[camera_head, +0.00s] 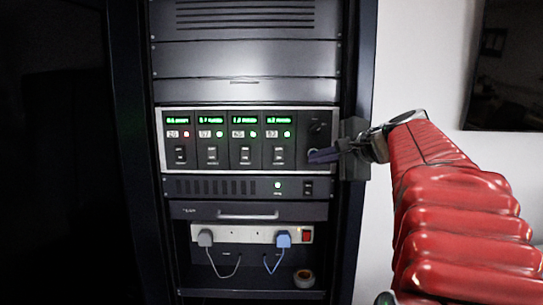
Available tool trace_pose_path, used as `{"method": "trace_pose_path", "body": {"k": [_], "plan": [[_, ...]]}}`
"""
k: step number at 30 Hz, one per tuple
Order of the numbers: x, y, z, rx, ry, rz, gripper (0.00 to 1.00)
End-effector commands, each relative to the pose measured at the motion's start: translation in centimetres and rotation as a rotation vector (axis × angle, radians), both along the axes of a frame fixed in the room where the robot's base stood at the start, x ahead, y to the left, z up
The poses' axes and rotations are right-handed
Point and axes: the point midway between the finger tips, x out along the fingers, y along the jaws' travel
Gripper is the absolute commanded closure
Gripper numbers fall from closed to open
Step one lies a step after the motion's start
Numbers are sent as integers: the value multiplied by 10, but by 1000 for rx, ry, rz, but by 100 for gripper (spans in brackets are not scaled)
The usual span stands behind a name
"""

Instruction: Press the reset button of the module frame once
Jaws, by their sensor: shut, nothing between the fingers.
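The module frame (220,164) sits in the rack, with several modules side by side, each with a green display and a rocker switch. The leftmost module has a red light (186,134); the others show green lights. At the frame's right end is a panel with a dark knob (317,127) above and a round button (313,152) below, partly hidden by my gripper. My gripper (312,157) is shut and empty. Its fingertips point left and are at or just in front of the button's lower part; I cannot tell whether they touch it.
Below the frame is a dark unit (225,187) with a green light, then a drawer unit (248,210). A power strip (245,233) holds a grey plug, a blue plug and a red switch. A small roll (304,278) lies on the bottom shelf. The rack's right post (352,80) stands close to my gripper.

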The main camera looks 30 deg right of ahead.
Motion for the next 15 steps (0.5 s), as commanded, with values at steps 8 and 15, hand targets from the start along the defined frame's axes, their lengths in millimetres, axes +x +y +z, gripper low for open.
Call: {"method": "trace_pose_path", "body": {"k": [8,15], "plan": [[0,0,0,0,0,0,100],[3,-3,1,0,0,0,100]]}}
